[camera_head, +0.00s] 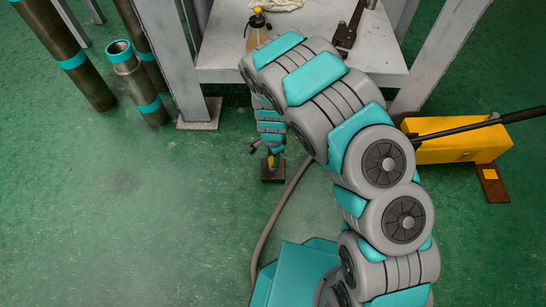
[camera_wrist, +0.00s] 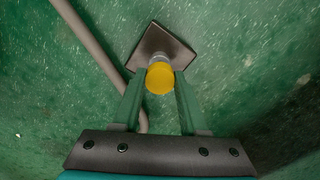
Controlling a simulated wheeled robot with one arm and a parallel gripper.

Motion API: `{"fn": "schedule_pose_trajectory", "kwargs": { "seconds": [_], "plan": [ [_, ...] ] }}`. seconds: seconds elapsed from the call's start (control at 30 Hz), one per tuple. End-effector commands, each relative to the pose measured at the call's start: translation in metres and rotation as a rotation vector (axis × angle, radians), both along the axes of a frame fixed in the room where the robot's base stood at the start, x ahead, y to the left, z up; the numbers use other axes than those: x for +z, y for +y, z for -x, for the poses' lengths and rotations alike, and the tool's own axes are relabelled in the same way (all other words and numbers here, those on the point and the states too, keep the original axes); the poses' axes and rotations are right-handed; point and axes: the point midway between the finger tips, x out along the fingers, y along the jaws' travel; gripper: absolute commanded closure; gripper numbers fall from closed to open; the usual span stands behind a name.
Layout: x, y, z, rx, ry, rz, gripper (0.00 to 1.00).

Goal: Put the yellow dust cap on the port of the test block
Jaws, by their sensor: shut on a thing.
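The yellow dust cap (camera_wrist: 160,79) is between the fingertips of my gripper (camera_wrist: 159,82) in the wrist view, and the jaws are shut on it. The cap lines up over a pale metal port (camera_wrist: 159,58) on the dark test block (camera_wrist: 178,42). From this angle I cannot tell whether the cap is seated on the port or just above it. In the head view the block (camera_head: 272,176) stands on the green floor, with the cap (camera_head: 271,160) and my gripper (camera_head: 271,158) directly above it.
A hose (camera_head: 282,205) lies on the floor beside the block. A grey bench (camera_head: 225,66) holds an oil bottle (camera_head: 257,28) and a wrench (camera_head: 347,30). Upright pipes (camera_head: 136,83) stand at left; a yellow pump (camera_head: 455,142) is at right. The floor left of the block is clear.

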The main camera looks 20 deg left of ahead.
Motion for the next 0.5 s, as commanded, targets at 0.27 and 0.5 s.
{"fn": "schedule_pose_trajectory", "kwargs": {
  "seconds": [0.27,0.5],
  "plan": [
    [-0.007,0.0,0.0,0.0,0.0,0.0,1.0],
    [-0.012,0.0,0.0,0.0,0.001,0.001,1.0]
  ]
}}
